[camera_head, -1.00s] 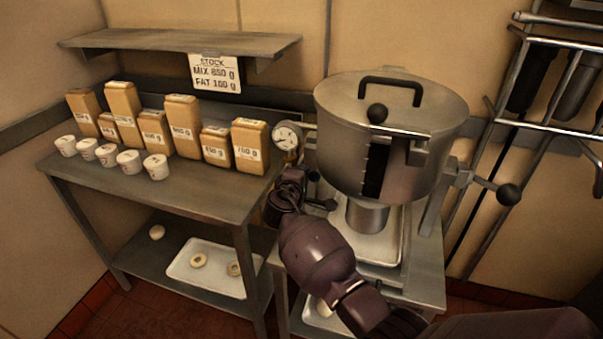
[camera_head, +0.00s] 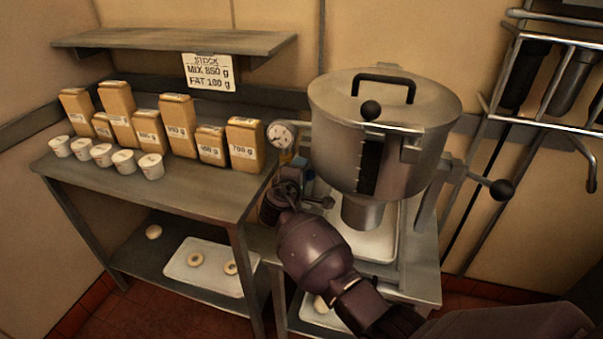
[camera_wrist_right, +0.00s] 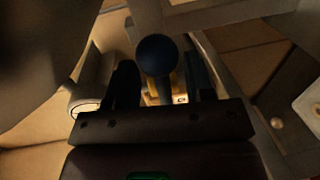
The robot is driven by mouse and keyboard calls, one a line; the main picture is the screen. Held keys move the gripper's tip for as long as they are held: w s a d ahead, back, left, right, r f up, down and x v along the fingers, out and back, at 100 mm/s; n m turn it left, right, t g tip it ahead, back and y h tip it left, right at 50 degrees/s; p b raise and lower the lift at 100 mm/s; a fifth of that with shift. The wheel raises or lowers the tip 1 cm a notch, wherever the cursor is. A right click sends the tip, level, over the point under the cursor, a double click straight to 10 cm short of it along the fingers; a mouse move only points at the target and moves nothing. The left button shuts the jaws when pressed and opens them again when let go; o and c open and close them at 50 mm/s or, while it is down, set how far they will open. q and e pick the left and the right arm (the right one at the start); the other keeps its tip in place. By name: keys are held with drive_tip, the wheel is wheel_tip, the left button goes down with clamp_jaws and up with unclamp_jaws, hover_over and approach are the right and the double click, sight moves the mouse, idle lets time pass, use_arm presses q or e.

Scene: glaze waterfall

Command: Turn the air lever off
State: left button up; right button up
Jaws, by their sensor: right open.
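A blue ball-ended lever (camera_wrist_right: 156,55), which looks like the air lever, shows between my right gripper's fingers (camera_wrist_right: 162,82) in the right wrist view. The fingers are open on either side of the ball and its stem; I cannot tell whether they touch it. In the head view my right gripper (camera_head: 287,188) is beside the pressure gauge (camera_head: 281,134), left of the steel hopper (camera_head: 400,110). A small blue part (camera_head: 307,172) shows just right of the gripper there, and the rest of the lever is hidden. My left gripper is not in view.
A steel table (camera_head: 130,187) at left holds several tan bags and white cups. A black-knobbed crank (camera_head: 500,189) sticks out right of the hopper. A white tray (camera_head: 378,243) lies under it. A shelf (camera_head: 170,41) hangs on the wall.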

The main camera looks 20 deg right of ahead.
drive_tip(key=v, duration=1)
drive_tip(key=shift+s+b, duration=0.3)
drive_tip(key=shift+a, duration=0.1)
drive_tip(key=s+d+f+m+y, duration=0.3)
drive_tip(key=s+f, duration=0.3)
drive_tip(key=s, duration=0.4)
drive_tip(key=s+d+f+m+g+y, duration=0.1)
drive_tip(key=s+d+f+m+y, duration=0.2)
drive_tip(key=s+d+f, duration=0.3)
drive_tip(key=s+d+f+m+y, duration=0.3)
drive_tip(key=s+f, duration=0.4)
drive_tip(key=s, duration=0.7)
drive_tip(key=shift+d+f+m+g, duration=0.2)
drive_tip(key=shift+d+m+g, duration=0.3)
drive_tip(key=shift+d, duration=0.45)
